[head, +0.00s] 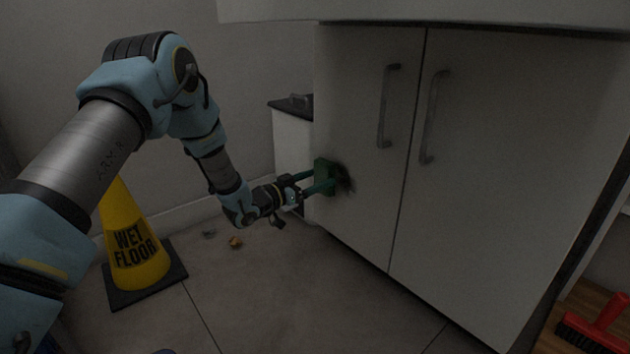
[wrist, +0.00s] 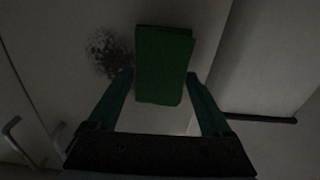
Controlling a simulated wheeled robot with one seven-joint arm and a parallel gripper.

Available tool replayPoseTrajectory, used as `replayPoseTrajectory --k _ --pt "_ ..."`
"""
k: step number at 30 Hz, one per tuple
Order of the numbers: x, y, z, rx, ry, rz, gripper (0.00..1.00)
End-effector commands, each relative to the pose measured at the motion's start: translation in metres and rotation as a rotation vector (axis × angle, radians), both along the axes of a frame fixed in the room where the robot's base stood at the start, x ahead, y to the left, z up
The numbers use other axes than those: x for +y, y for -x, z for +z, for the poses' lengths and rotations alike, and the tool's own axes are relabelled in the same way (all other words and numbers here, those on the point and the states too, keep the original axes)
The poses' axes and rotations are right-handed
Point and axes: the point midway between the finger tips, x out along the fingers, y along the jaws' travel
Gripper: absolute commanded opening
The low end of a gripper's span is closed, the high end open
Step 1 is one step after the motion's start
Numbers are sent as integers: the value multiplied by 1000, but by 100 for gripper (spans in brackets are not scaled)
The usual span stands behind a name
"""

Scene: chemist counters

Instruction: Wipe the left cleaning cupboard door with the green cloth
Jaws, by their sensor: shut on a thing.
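The white cupboard has a left door (head: 355,100) and a right door (head: 480,190), both closed, each with a vertical metal handle. My gripper (head: 318,185) is shut on the green cloth (head: 325,176), which is at the left door's outer edge, low on the door. In the wrist view the folded cloth (wrist: 163,65) sits between the fingers. A dark smudge (head: 345,181) shows on the left door just right of the cloth; it also shows in the wrist view (wrist: 108,52), left of the cloth. I cannot tell whether the cloth touches the door.
A yellow wet floor cone (head: 136,245) stands on the floor at left, under my arm. Small debris (head: 235,242) lies near the wall. A red brush (head: 598,325) is at lower right. A white unit with a dark top (head: 290,108) stands behind the cupboard's left side.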

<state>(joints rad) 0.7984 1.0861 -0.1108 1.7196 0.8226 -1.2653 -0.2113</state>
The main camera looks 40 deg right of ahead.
Motion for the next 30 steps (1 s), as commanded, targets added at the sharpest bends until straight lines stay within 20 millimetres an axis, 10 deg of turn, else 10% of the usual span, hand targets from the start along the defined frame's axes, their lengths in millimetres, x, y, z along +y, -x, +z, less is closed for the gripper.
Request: replayPoseTrajectory --k 30 --pt "-7 28 1 2 -1 -2 39"
